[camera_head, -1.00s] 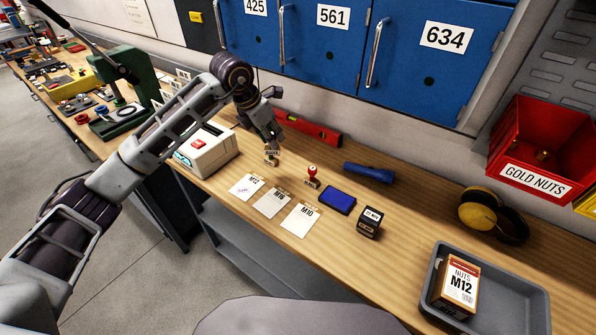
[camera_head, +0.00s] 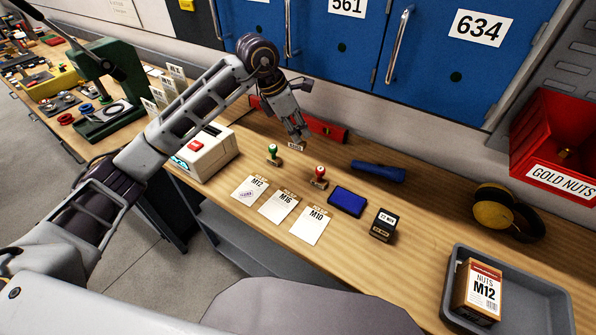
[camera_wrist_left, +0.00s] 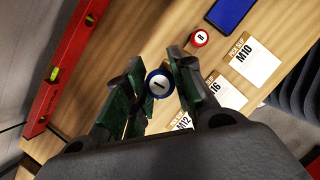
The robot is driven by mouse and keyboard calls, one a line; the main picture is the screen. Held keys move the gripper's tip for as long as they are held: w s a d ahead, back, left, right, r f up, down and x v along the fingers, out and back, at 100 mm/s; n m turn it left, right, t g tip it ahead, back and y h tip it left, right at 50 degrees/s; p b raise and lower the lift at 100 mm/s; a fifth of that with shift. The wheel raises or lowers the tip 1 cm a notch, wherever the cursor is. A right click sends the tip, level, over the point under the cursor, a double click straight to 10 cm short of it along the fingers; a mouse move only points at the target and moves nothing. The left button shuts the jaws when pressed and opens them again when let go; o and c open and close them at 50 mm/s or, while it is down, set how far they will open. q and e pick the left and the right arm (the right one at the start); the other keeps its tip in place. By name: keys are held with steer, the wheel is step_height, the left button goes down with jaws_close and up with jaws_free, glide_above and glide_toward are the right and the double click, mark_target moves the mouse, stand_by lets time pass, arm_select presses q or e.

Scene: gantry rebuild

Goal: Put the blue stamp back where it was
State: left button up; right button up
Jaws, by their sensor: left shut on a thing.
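My left gripper (camera_head: 297,138) is shut on the blue stamp. In the left wrist view the stamp's round white top with a blue rim (camera_wrist_left: 158,84) sits between the two fingers. In the head view only its pale labelled base (camera_head: 296,147) shows below the fingertips; I cannot tell whether it touches the bench. A green stamp (camera_head: 273,153) stands upright to the left, and a red stamp (camera_head: 319,177) stands to the right and nearer me. The red stamp also shows in the wrist view (camera_wrist_left: 200,38). My right gripper is not in view.
Cards M12 (camera_head: 250,190), M16 (camera_head: 278,205) and M10 (camera_head: 311,226) lie in front. A blue ink pad (camera_head: 347,202), a black stamp block (camera_head: 383,225) and a blue torch (camera_head: 378,171) are to the right. A red level (camera_head: 327,130) lies behind the gripper.

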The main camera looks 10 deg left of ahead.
mark_target(295, 145)
arm_select(q)
steer(key=shift+s+a+f+m, duration=0.1)
steer(key=shift+s+a+m, duration=0.05)
steer(key=shift+s+m, duration=0.2)
steer(key=shift+m, duration=0.25)
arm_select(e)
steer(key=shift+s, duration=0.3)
arm_select(q)
steer(key=shift+g, duration=0.3)
steer(key=shift+f, duration=0.1)
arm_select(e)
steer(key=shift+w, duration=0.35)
arm_select(q)
steer(key=shift+f, duration=0.55)
step_height(295, 145, down, 4)
steer(key=shift+r+p, duration=0.1)
steer(key=shift+p, duration=0.2)
steer(key=shift+f, duration=0.65)
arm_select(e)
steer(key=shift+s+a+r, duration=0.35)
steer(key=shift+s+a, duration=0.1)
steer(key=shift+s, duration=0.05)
